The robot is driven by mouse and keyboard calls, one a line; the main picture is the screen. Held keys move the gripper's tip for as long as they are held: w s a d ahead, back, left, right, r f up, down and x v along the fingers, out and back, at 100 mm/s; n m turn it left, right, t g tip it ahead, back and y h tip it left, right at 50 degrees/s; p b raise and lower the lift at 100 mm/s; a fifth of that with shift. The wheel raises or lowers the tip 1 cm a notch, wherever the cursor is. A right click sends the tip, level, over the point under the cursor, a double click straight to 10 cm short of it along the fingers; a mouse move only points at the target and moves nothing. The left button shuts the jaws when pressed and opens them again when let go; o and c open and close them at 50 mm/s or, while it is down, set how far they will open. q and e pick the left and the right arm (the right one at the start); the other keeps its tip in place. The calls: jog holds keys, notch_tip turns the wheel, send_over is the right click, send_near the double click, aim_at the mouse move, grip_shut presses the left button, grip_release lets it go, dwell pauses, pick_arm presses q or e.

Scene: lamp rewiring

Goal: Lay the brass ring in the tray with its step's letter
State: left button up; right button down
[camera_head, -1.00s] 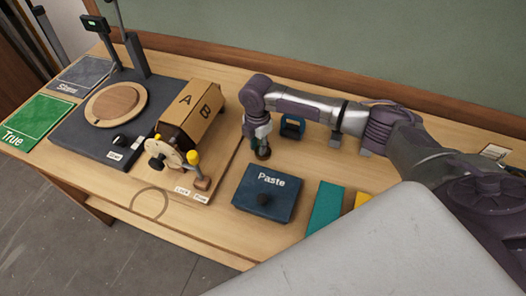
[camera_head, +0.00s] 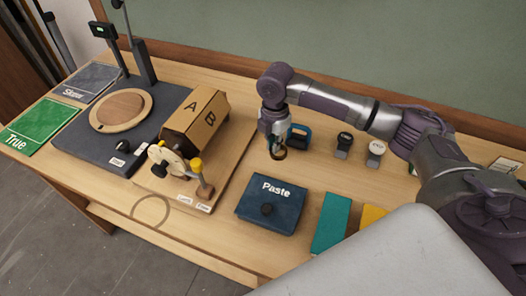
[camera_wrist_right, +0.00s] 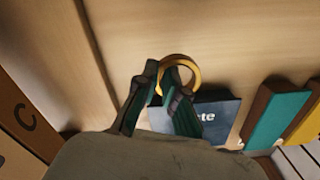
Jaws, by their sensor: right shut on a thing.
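The brass ring (camera_head: 279,154) is held at the tips of my right gripper (camera_head: 277,142), over the bench behind the Paste box. In the right wrist view the ring (camera_wrist_right: 193,68) stands out from the shut fingers (camera_wrist_right: 161,78), part of it hidden by a finger. A tan angled box (camera_head: 198,116) carries the letters A and B. In the right wrist view a C shows on a brown face (camera_wrist_right: 26,117) at the left edge. I cannot make out which thing is a lettered tray. My left gripper is not in view.
A blue-handled object (camera_head: 300,138) and two small knobbed items (camera_head: 344,143) stand behind. Green True (camera_head: 40,122) and grey Skew (camera_head: 90,82) mats lie far left.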

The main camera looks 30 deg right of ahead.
jog(key=s+d+r+b, duration=0.2)
jog(key=s+d+r, duration=0.3)
jog(key=s+d, duration=0.1)
jog(key=s+a+r+m, duration=0.1)
jog(key=s+a+m, duration=0.3)
jog(key=a+m, duration=0.3)
jog(key=s+a+r+m, duration=0.1)
jog(key=s+a+m, duration=0.3)
jog(key=m, duration=1)
jog(key=a, duration=0.3)
jog(key=shift+r+m, duration=0.3)
jog(key=shift+m, duration=0.1)
